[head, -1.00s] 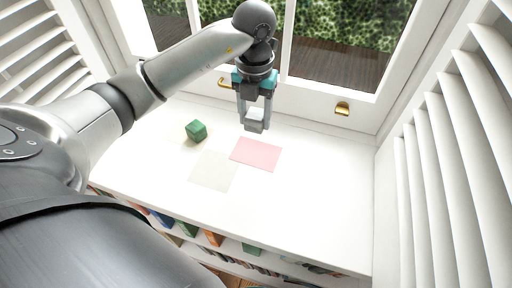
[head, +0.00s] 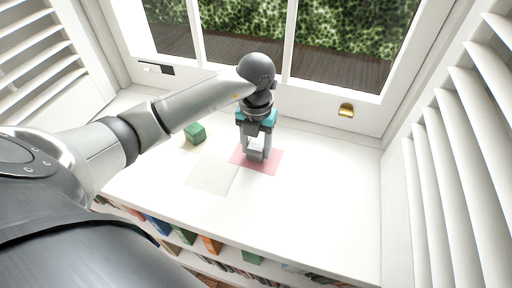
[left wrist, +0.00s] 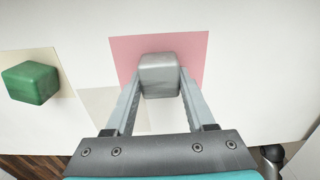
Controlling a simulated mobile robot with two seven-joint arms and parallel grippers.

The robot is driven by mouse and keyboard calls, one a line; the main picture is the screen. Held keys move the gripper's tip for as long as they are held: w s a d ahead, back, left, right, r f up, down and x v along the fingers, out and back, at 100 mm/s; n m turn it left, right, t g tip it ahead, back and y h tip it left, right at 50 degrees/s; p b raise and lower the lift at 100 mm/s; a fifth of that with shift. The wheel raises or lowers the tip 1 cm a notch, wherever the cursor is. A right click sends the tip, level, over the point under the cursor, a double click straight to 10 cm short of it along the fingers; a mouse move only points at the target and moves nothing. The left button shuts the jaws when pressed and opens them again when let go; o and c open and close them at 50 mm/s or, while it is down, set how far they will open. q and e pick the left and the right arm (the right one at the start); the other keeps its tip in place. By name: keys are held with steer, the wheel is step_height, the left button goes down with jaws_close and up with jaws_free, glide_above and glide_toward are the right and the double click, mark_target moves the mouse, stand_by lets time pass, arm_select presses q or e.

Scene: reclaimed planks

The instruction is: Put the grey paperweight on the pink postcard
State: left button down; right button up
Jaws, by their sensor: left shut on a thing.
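The grey paperweight (left wrist: 160,75) is a rounded block held between the fingers of my left gripper (left wrist: 158,88). In the head view the left gripper (head: 256,157) points down over the pink postcard (head: 272,162), with the grey paperweight (head: 256,154) at its fingertips. In the left wrist view the paperweight lies within the outline of the pink postcard (left wrist: 190,46). I cannot tell whether it touches the card or is just above it. The gripper hides part of the card. My right gripper is not in view.
A green block (head: 195,134) sits on a pale card to the left; it also shows in the left wrist view (left wrist: 31,83). A cream card (head: 212,174) lies left of the pink one. The white sill (head: 320,190) is clear to the right. Window frames stand behind.

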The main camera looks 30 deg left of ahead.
mark_target(256, 146)
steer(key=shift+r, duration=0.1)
arm_select(q)
steer(key=c, duration=0.7)
jaws_free()
steer(key=shift+f, duration=0.15)
steer(key=o, duration=0.5)
steer(key=shift+c, duration=0.2)
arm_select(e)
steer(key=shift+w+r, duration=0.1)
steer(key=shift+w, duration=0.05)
arm_select(q)
steer(key=shift+r, duration=0.35)
step_height(256, 146, up, 10)
steer(key=p, duration=0.3)
steer(key=shift+p, duration=0.4)
steer(key=shift+r, duration=0.85)
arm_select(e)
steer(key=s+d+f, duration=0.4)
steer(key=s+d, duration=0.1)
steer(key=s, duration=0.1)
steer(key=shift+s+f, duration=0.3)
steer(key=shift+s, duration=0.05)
